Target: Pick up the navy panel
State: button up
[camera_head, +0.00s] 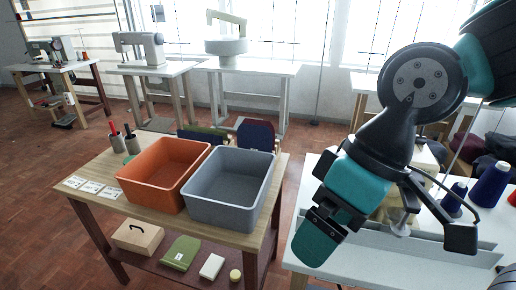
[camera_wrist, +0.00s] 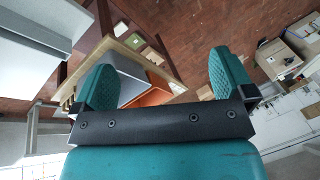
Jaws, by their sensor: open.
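A dark navy piece with a reddish edge (camera_head: 256,135) stands upright behind the wooden table, right of a green piece (camera_head: 204,134). It may be the navy panel, but its lower part is hidden by the grey bin and I cannot tell for sure. My gripper (camera_head: 388,242) is open and empty over the white table at the right, well apart from that piece. In the wrist view my gripper (camera_wrist: 164,76) shows two teal fingers spread wide with nothing between them. I make out no navy panel in the wrist view.
An orange bin (camera_head: 160,190) and a grey bin (camera_head: 226,222) stand on the wooden table (camera_head: 100,198). Its lower shelf holds a wooden box (camera_head: 138,238) and a folded green cloth (camera_head: 180,253). Navy thread cones (camera_head: 490,184) stand on the white table (camera_head: 350,262). Floor is clear at left.

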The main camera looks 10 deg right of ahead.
aim_at(259, 138)
jog(key=u, duration=1.95)
jog(key=i, duration=2.15)
jog(key=z, duration=2.95)
jog(key=i, duration=0.5)
